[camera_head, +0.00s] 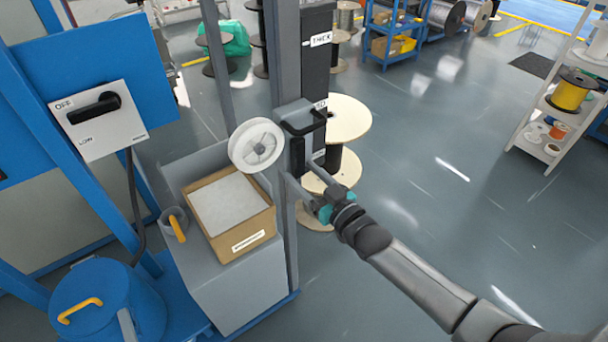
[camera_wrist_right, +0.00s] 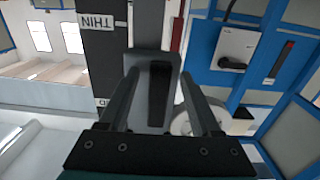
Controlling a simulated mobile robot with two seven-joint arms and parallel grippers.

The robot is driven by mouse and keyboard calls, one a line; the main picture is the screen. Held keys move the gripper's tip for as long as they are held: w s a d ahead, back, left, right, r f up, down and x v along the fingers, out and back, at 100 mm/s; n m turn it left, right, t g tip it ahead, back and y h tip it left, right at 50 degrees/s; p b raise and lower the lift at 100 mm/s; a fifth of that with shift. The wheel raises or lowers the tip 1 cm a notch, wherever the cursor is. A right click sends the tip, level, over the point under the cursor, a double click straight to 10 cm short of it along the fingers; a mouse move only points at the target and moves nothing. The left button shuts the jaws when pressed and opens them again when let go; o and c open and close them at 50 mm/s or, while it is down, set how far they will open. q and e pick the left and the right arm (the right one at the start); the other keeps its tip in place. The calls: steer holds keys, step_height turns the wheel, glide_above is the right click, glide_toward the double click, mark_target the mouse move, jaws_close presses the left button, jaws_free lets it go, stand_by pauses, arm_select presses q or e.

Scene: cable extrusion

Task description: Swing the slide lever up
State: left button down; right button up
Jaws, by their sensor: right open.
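The slide is a grey block (camera_head: 292,112) on the upright post, with a black handle at its front. A dark lever (camera_head: 298,157) hangs down beneath it, close to the post. In the right wrist view the lever (camera_wrist_right: 158,97) is a dark bar in front of the grey block, between my two fingers. My right gripper (camera_head: 303,187) is open, its fingers pointing at the post near the lever's lower end. In the wrist view the right gripper (camera_wrist_right: 159,75) has a finger on each side of the lever, with gaps. Contact is not visible. My left gripper is not in view.
The dark scale strip (camera_head: 318,60) carries a THICK label. A white spool (camera_head: 256,145) and a cardboard box (camera_head: 228,212) are left of the post. A switch panel (camera_head: 100,120) is further left. A large cable reel (camera_head: 345,118) stands behind. Floor at right is open.

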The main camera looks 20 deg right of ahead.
steer(key=shift+w, duration=0.1)
steer(key=shift+c, duration=0.2)
jaws_close()
stand_by(0.4)
stand_by(0.9)
